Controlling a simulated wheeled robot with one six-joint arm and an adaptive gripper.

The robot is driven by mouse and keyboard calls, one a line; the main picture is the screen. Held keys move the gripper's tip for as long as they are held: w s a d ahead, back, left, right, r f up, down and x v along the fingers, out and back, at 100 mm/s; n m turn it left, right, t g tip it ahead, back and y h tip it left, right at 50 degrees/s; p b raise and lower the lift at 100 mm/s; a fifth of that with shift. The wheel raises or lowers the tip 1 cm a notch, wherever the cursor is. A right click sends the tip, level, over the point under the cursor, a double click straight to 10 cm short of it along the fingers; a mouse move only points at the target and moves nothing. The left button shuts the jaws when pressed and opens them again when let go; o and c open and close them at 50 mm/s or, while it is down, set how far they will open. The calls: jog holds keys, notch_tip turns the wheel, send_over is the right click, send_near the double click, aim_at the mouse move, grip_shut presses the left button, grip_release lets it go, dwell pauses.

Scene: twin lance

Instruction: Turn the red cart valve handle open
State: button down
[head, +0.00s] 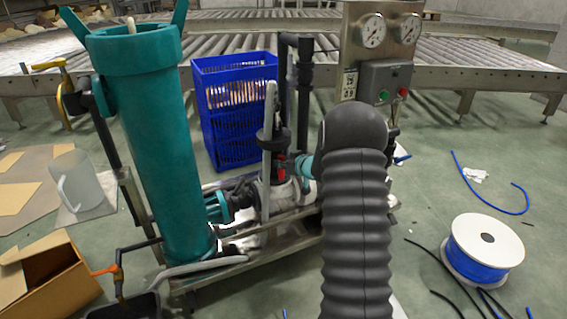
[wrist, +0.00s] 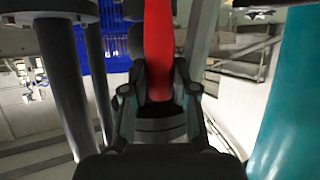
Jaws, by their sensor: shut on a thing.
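The red cart valve handle (wrist: 158,45) stands upright in the middle of the wrist view, long and narrowing toward its lower end. My gripper (wrist: 158,88) is shut on the handle's near end, with one black finger on each side. In the head view a small part of the red handle (head: 280,170) shows beside the dark pipework at the middle of the cart (head: 225,262). My black ribbed arm covers the right part of the cart there, and my gripper's fingers are hard to make out.
A teal cylinder (head: 152,150) rises at the cart's left. A control panel with gauges (head: 385,50) stands behind my arm. A blue crate (head: 225,140) is behind the cart. A cable spool (head: 484,248) and loose cables lie on the right floor. A cardboard box (head: 50,285) sits front left.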

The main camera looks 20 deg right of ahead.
jog(key=c, duration=0.9)
grip_release()
jog(key=v, duration=1.2)
